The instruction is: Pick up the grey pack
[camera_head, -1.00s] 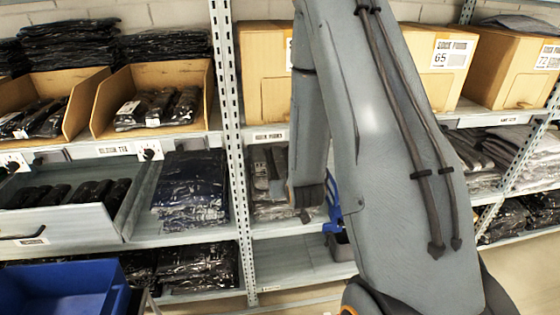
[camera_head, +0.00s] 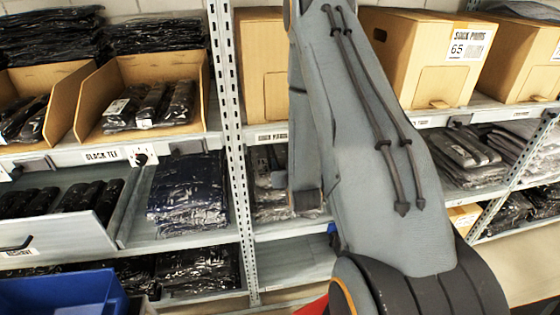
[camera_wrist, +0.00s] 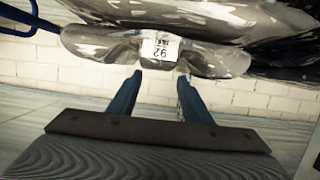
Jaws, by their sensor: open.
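A grey pack (camera_wrist: 155,48) in clear glossy wrap, with a white label marked 92, spans the upper part of the wrist view. My gripper (camera_wrist: 160,82) is open, with its two blue fingers pointing at the pack's labelled middle. The fingertips are very close to the pack's edge; I cannot tell whether they touch it. Nothing shows held between them. In the head view, grey packs (camera_head: 268,187) lie on the middle shelf, partly hidden behind my arm. My gripper is hidden there.
A shelf upright (camera_head: 228,150) stands left of my arm. Cardboard boxes (camera_head: 425,60) sit on the shelf above. Dark blue packs (camera_head: 188,195) lie in the bay to the left, and more grey packs (camera_head: 462,155) to the right. A blue bin (camera_head: 60,295) is at lower left.

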